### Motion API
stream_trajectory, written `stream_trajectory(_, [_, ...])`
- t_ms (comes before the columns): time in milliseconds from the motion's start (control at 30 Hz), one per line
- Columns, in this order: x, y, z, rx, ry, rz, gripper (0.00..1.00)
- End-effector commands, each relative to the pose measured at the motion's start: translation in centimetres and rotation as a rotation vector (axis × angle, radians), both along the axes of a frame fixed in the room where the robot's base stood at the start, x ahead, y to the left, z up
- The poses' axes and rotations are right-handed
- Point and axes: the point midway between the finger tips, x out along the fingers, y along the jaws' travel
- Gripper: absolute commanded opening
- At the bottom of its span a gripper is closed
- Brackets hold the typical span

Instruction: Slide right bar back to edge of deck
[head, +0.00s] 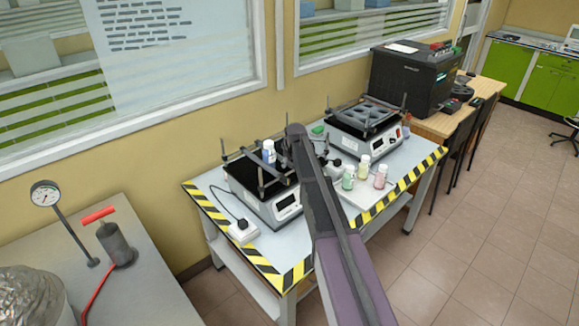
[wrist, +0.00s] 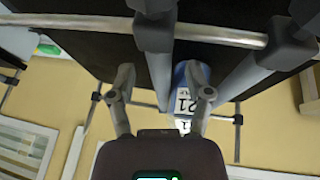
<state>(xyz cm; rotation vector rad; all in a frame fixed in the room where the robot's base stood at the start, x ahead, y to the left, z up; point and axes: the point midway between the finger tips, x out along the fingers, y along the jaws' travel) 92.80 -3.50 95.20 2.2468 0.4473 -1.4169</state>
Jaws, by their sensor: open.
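The left shaker (head: 262,205) stands on the striped table, with a black deck and grey clamp bars on top. My gripper is mostly hidden behind my arm in the head view, over the right part of this shaker. In the wrist view my gripper (wrist: 165,84) is open, with its fingers apart. A grey bar (wrist: 159,72) with a clamp block passes between or just beyond the fingers; contact cannot be told. A second bar (wrist: 243,74) lies to the right, and a cross rod (wrist: 80,22) runs across the top. The dark deck (wrist: 90,48) is behind them.
A second shaker (head: 362,125) and several small bottles (head: 363,165) stand to the right. A power adapter (head: 243,232) sits at the front left.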

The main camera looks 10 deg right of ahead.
Motion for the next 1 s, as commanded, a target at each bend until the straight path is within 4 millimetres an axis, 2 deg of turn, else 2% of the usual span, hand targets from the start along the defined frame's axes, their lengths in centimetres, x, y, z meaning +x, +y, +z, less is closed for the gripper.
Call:
stream_trajectory(100, [0.23,0.01,-0.53,0.000,0.000,0.000,0.65])
stream_trajectory(500, [0.29,0.00,-0.59,0.000,0.000,0.000,0.65])
stream_trajectory(567, [0.29,-0.01,-0.60,0.000,0.000,0.000,0.50])
stream_trajectory(733, [0.28,-0.02,-0.60,0.000,0.000,0.000,0.00])
stream_trajectory(1000, [0.41,0.05,-0.60,0.000,0.000,0.002,0.00])
